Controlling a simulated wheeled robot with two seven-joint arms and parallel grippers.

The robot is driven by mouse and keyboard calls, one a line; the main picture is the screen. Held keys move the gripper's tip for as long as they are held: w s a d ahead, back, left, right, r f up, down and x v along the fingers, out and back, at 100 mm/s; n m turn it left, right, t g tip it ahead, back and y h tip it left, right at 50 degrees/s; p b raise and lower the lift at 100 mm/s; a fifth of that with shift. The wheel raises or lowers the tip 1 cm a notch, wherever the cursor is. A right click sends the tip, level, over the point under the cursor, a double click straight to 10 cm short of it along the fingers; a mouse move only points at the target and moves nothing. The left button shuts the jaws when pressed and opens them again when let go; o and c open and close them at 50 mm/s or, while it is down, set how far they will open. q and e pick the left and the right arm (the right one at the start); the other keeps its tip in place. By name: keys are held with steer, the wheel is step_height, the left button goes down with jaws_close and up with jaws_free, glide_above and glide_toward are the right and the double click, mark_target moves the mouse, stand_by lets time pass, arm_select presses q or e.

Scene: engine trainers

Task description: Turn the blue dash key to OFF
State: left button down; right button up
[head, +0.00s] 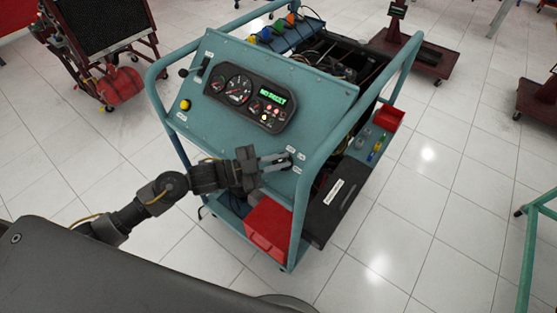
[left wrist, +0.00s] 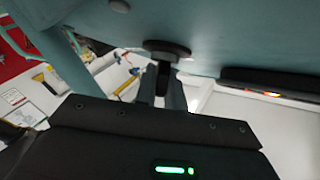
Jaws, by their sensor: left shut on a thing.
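The dash key (left wrist: 163,75) looks dark, not clearly blue, in the left wrist view. It stands out from a round dark lock (left wrist: 166,48) on the blue-green dash panel (head: 215,125). My left gripper (head: 285,160) is at the panel's lower right corner, with its two fingers shut on the key. In the left wrist view the fingers (left wrist: 162,90) stand either side of it. Small white labels (head: 297,170) surround the lock, too small to read. The fingers hide most of the key in the head view, so I cannot tell its turn position. My right gripper is not in view.
The instrument cluster (head: 250,97), with a lit green display, sits higher on the panel. A yellow button (head: 185,104) and a black lever (head: 202,67) are at its left. The frame's tube (head: 303,200) runs close right of my gripper. A red bin (head: 268,225) is below.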

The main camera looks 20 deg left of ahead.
arm_select(q)
steer(key=shift+n+t, duration=0.3)
steer(key=shift+n, duration=0.1)
steer(key=n+t+y+p, duration=0.2)
steer(key=n+t, duration=0.2)
steer(key=n, duration=0.1)
steer(key=shift+n+t+y+p, duration=0.45)
steer(key=shift+n+t+y, duration=0.6)
steer(key=shift+n+y, duration=0.55)
steer(key=shift+n+t+y+p, duration=0.45)
steer(key=shift+n+t+y, duration=0.75)
steer(key=shift+n, duration=0.6)
steer(key=shift+n+y, duration=0.3)
steer(key=c, duration=1.5)
jaws_free()
